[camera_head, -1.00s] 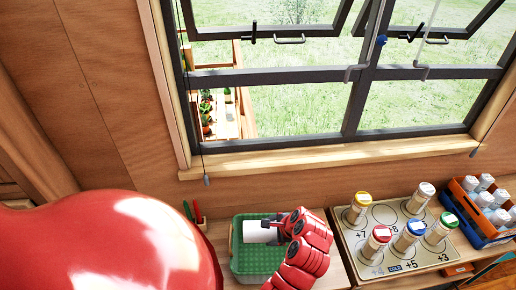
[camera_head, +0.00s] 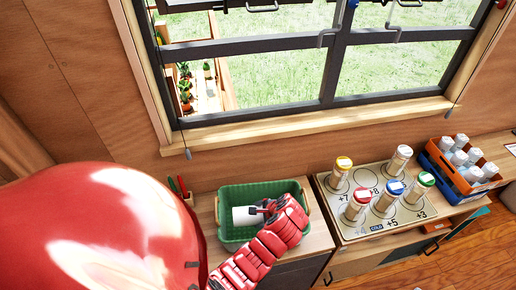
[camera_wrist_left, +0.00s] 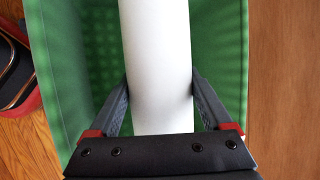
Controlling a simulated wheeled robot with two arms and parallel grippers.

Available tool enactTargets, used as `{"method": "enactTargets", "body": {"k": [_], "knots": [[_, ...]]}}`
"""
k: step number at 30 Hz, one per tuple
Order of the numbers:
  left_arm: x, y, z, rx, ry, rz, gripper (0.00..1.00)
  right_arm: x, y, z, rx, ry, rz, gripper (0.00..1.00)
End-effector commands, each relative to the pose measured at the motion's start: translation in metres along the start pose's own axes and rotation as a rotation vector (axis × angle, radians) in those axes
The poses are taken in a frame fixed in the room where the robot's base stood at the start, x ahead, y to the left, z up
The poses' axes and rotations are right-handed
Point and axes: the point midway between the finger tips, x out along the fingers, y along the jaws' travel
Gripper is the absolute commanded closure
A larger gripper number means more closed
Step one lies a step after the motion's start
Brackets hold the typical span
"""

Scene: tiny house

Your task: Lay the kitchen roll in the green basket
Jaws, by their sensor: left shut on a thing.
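The white kitchen roll (camera_head: 243,216) lies lengthwise within the outline of the green basket (camera_head: 232,236), which stands on the counter below the window. My left gripper (camera_head: 262,208) is shut on the roll, and its red wrist covers the basket's right part. In the left wrist view the roll (camera_wrist_left: 158,45) runs between the two fingers of the gripper (camera_wrist_left: 160,92), with the green basket walls (camera_wrist_left: 222,50) on both sides. Whether the roll touches the basket floor cannot be told. My right gripper is not in view.
Right of the basket, a numbered tray (camera_head: 408,214) holds several jars with coloured lids. Further right stands an orange and blue crate (camera_head: 437,170) of bottles. Pens in a holder (camera_head: 184,196) stand just left of the basket. The window sill (camera_head: 310,117) lies behind.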

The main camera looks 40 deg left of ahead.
Motion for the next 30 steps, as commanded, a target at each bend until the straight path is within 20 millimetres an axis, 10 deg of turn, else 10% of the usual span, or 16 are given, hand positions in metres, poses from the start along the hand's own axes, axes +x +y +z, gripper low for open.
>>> {"method": "enactTargets", "body": {"k": [27,28,30], "knots": [[0.051,0.027,-0.021,0.001,0.0,0.0,0.77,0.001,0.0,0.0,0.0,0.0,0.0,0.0],[0.051,0.027,-0.021,0.001,0.0,0.0,0.15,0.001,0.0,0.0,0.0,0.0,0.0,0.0],[0.051,0.027,-0.021,0.001,0.0,0.0,0.02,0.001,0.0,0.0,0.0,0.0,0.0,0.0]]}}
